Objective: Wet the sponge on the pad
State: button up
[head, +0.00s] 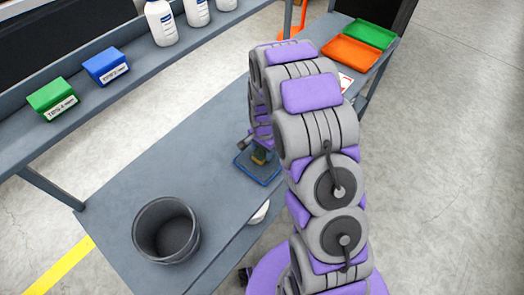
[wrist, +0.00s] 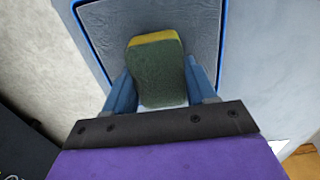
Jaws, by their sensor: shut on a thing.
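The sponge (wrist: 158,75), dark green with a yellow edge, sits between the two blue fingers of my gripper (wrist: 160,92) in the wrist view. My gripper is shut on it. The pad (wrist: 195,25) is a grey square with a blue rim, directly under the sponge. In the head view the pad (head: 247,170) lies on the table beside my arm, with the sponge (head: 259,156) over it, partly hidden by the arm. I cannot tell whether the sponge touches the pad.
A dark bucket (head: 166,231) stands at the table's near left. The grey table (head: 190,150) is clear between bucket and pad. Green (head: 370,34) and orange (head: 350,53) trays are at the far right. A shelf holds green (head: 52,98) and blue (head: 106,65) boxes and white bottles (head: 161,22).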

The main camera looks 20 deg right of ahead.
aim_at(262, 150)
jog(key=shift+a+r+p, duration=0.1)
jog(key=shift+r+p, duration=0.9)
jog(key=shift+r, duration=2)
